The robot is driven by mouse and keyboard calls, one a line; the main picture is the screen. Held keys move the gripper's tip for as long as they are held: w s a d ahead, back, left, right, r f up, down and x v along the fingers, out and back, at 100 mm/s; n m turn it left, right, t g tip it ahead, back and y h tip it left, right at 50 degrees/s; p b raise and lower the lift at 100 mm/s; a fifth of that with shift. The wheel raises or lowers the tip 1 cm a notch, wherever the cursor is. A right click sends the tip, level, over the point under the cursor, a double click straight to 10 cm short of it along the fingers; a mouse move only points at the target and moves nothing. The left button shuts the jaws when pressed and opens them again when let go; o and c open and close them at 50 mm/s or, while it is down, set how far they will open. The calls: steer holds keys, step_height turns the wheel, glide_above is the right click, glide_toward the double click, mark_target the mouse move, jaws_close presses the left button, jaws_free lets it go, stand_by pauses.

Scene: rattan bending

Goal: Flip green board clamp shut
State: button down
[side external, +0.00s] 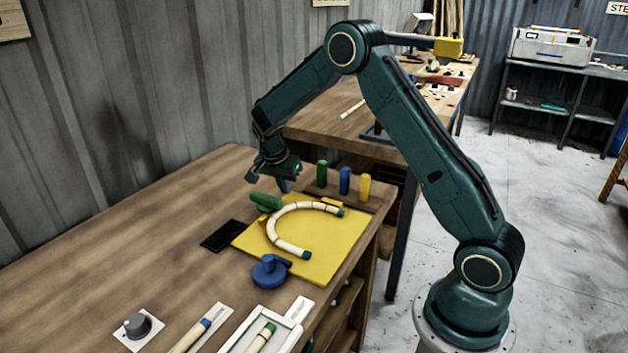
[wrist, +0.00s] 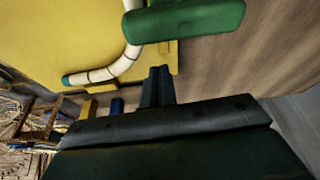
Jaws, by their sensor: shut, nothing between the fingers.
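The green board clamp (side external: 266,201) is at the far left edge of the yellow board (side external: 338,236), beside the bent rattan (side external: 272,226). Its green lever shows as a thick bar slanting up to the left; I cannot tell whether it presses on the rattan. In the wrist view the green lever (wrist: 185,20) covers part of the cream rattan (wrist: 132,52). My gripper (side external: 285,187) is just above and behind the clamp, pointing down. Its fingers are together and empty in the wrist view (wrist: 158,72), apart from the lever in that picture.
Green (side external: 321,173), blue (side external: 344,180) and yellow (side external: 364,187) pegs stand behind the board. A black pad (side external: 223,236) lies left of it. The workbench (side external: 90,265) farther left is clear.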

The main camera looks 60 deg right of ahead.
steer(key=v, duration=0.9)
steer(key=shift+w+d+r, duration=0.15)
steer(key=shift+d+r, duration=0.1)
steer(key=shift+r, duration=0.25)
steer(key=s+a+r+n+t+y, duration=0.1)
steer(key=s+a+r+n+t, duration=0.1)
steer(key=s+a+r+n, duration=0.35)
steer(key=s+a+r+n+t+y, duration=0.1)
steer(key=s+a+r+n, duration=0.2)
steer(key=s+r, duration=0.55)
steer(key=s+a+f+n+t+y, duration=0.1)
steer(key=s+a+n, duration=0.2)
steer(key=s, duration=0.5)
steer(key=s+a+f+n+t, duration=0.1)
steer(key=s+a+n, duration=0.3)
steer(key=s, duration=0.5)
steer(key=shift+f+n+y, duration=0.3)
steer(key=shift+n+y, duration=0.1)
steer(key=shift+n, duration=0.35)
